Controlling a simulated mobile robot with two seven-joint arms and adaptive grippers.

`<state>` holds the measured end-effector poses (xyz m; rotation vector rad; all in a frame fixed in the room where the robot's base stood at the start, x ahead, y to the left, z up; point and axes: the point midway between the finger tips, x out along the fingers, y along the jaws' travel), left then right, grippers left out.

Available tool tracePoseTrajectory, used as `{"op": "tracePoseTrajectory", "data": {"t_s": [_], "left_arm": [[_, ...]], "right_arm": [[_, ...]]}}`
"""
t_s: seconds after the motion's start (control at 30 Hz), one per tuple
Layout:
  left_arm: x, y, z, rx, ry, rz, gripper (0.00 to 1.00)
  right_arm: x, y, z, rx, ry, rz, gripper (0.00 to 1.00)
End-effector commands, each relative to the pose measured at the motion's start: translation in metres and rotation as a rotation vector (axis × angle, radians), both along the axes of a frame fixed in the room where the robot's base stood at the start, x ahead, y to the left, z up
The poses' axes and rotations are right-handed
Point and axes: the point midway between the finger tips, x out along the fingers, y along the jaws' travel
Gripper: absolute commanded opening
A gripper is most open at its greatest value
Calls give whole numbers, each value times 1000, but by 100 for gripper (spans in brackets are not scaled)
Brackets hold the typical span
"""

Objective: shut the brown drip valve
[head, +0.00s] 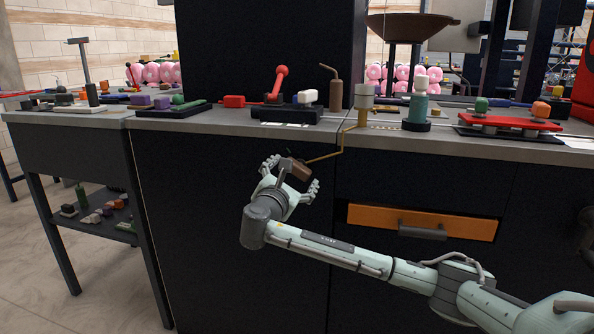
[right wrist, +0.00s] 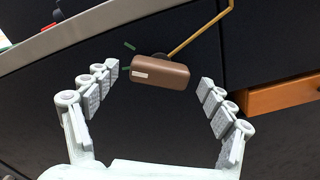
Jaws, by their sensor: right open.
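The brown drip valve (head: 295,169) is a small brown block on the end of a thin brass pipe (head: 341,143), in front of the dark cabinet face and below the counter edge. In the right wrist view the valve (right wrist: 160,72) lies lengthwise between the fingers, with a pale label at its left end and a small green piece behind it. My right gripper (head: 291,178) is open around the valve, with a gap on both sides in the wrist view. The fingers do not appear to touch it. My left gripper is not in view.
The counter edge (head: 240,129) runs just above my right gripper. An orange drawer (head: 420,221) with a dark handle is to the right, above my forearm. A brass-based cylinder (head: 363,103) and a green bottle-like item (head: 418,106) stand on the counter.

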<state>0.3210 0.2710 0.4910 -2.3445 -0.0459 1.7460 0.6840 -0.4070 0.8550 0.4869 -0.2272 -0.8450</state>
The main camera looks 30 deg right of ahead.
Motion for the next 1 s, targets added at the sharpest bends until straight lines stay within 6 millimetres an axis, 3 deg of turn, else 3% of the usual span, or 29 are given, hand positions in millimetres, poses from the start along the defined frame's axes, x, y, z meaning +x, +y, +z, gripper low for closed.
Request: {"op": "tracePoseTrajectory", "data": {"t_s": [0.2, 0.53, 0.93, 1.0], "left_arm": [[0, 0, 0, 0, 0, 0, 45], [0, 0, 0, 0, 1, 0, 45], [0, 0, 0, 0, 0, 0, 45], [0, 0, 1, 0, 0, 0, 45]], "right_arm": [[17, -19, 0, 1, 0, 0, 83], [20, -23, -1, 3, 0, 1, 83], [20, -23, -1, 3, 0, 1, 34], [20, -23, -1, 4, -1, 1, 33]]}}
